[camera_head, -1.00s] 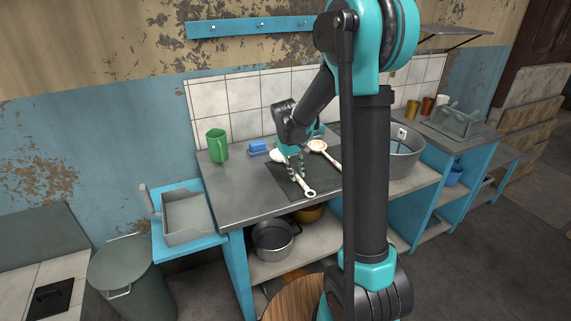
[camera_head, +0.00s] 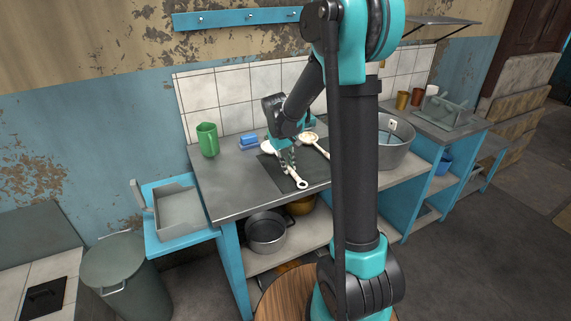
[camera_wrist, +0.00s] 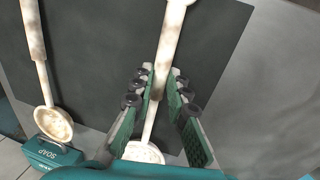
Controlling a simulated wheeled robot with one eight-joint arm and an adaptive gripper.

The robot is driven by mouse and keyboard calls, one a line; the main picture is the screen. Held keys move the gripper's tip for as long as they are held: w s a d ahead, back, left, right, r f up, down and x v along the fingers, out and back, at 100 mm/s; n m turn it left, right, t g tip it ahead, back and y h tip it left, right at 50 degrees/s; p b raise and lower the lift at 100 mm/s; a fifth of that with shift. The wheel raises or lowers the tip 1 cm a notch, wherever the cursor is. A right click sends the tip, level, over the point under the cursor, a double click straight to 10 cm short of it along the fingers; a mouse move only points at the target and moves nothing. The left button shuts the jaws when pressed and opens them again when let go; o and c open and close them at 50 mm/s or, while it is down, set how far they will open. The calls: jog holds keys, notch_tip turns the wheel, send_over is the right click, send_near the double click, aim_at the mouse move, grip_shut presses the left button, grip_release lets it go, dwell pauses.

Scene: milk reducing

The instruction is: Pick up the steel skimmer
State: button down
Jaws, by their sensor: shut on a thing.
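The skimmer (camera_head: 302,184) is a long, blotchy cream utensil with a round head, lying over a dark mat on the grey counter. My gripper (camera_head: 284,160) is low over the counter, around its handle nearer the head. In the wrist view my gripper's two green-padded fingers (camera_wrist: 160,88) stand on either side of the skimmer's handle (camera_wrist: 165,55), shut on it. The head (camera_wrist: 144,152) shows at the bottom, partly cut off by my gripper's body. I cannot tell whether the skimmer is clear of the mat.
A similar cream utensil (camera_head: 309,138) lies to the right; it shows at left in the wrist view (camera_wrist: 53,122), by a teal SOAP box (camera_wrist: 52,153).

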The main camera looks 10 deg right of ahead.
notch_tip(320, 180, up, 20)
jog(key=shift+f, duration=0.15)
dwell(0.8)
